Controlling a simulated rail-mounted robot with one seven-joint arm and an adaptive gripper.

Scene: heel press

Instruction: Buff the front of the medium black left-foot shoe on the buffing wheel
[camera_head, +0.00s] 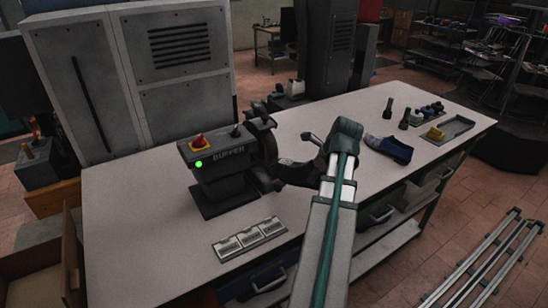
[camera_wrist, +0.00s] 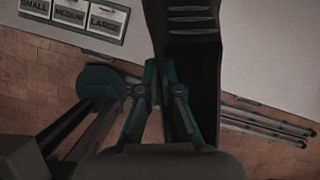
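A black shoe (camera_head: 298,173) is held level above the table beside the buffer (camera_head: 222,172), its left end close to the buffing wheel (camera_head: 266,150). I cannot tell whether shoe and wheel touch. In the wrist view the shoe (camera_wrist: 192,45) points up the picture, with pale laces and a dark opening. My gripper (camera_wrist: 160,68) is shut on its side wall, one finger inside the opening and one outside. In the head view my arm hides the gripper and part of the shoe. A green light (camera_head: 198,164) is lit on the buffer.
A blue shoe (camera_head: 388,148) lies to the right on the table. Behind it are dark upright items (camera_head: 404,118) and a grey tray (camera_head: 448,130). Small, medium and large plates (camera_head: 250,238) lie at the front edge. A tall grey cabinet (camera_head: 135,75) stands behind the buffer.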

